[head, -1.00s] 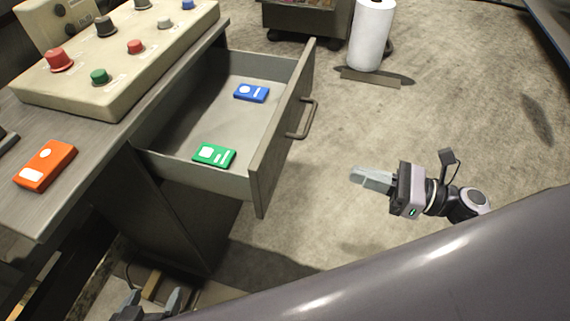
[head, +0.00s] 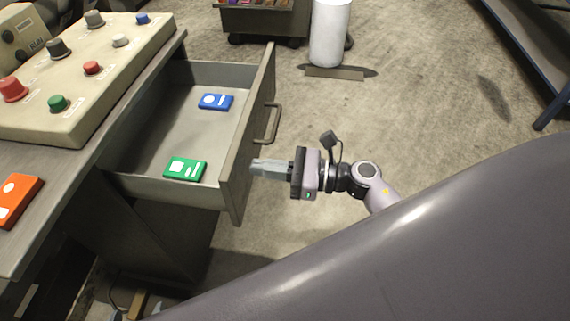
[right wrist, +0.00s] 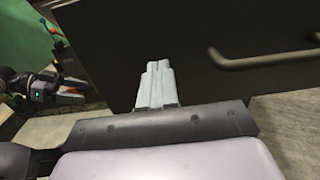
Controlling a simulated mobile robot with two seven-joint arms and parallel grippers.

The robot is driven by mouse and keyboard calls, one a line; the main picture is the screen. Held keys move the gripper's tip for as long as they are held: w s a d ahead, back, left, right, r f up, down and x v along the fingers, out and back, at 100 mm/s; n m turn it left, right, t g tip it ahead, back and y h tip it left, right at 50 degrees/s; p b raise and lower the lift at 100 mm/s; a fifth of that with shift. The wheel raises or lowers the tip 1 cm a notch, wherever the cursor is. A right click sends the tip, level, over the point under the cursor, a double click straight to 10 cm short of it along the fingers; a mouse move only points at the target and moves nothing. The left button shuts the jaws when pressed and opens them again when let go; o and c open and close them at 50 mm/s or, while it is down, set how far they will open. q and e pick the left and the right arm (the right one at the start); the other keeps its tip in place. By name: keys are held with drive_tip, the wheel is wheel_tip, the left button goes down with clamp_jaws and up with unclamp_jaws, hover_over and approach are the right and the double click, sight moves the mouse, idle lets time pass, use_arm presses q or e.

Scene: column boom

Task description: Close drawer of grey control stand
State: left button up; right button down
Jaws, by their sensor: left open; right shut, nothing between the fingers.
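The grey control stand (head: 150,235) has its drawer (head: 185,125) pulled well out. Inside the drawer lie a blue card-like item (head: 216,102) and a green one (head: 185,169). The drawer front (head: 236,165) has a bar handle (head: 270,122), which also shows in the right wrist view (right wrist: 262,60). My right gripper (head: 256,166) is shut and empty, its fingertips at the outer face of the drawer front, on the near side of the handle; whether they touch cannot be told. My left gripper (right wrist: 84,92) is open and empty at the left of the right wrist view.
A sloped control box (head: 80,100) with coloured knobs and an orange item (head: 16,198) sit on the stand's top. A white roll (head: 330,35) stands on the floor behind, near a dark cart (head: 262,22).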

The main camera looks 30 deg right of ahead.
drive_tip(key=shift+w+a, duration=0.1)
drive_tip(key=shift+a, duration=0.1)
use_arm(q)
drive_tip(key=shift+d, duration=0.1)
use_arm(e)
drive_tip(key=shift+w+a, duration=0.4)
drive_tip(key=shift+a, duration=0.15)
drive_tip(key=b, duration=0.6)
hover_over(161, 170)
drive_tip(key=shift+s+d+f, duration=0.1)
drive_tip(key=shift+s+d, duration=0.25)
drive_tip(key=shift+d, duration=0.05)
drive_tip(key=shift+w+a+b, duration=0.35)
drive_tip(key=shift+a, duration=0.1)
use_arm(q)
wheel_tip(161, 170, down, 7)
drive_tip(key=w+a, duration=0.1)
drive_tip(key=shift+a+r, duration=0.2)
drive_tip(key=shift+a, duration=0.2)
use_arm(e)
drive_tip(key=shift+a+r, duration=0.1)
drive_tip(key=shift+r, duration=0.2)
use_arm(q)
drive_tip(key=shift+w, duration=0.1)
use_arm(e)
drive_tip(key=shift+r, duration=0.1)
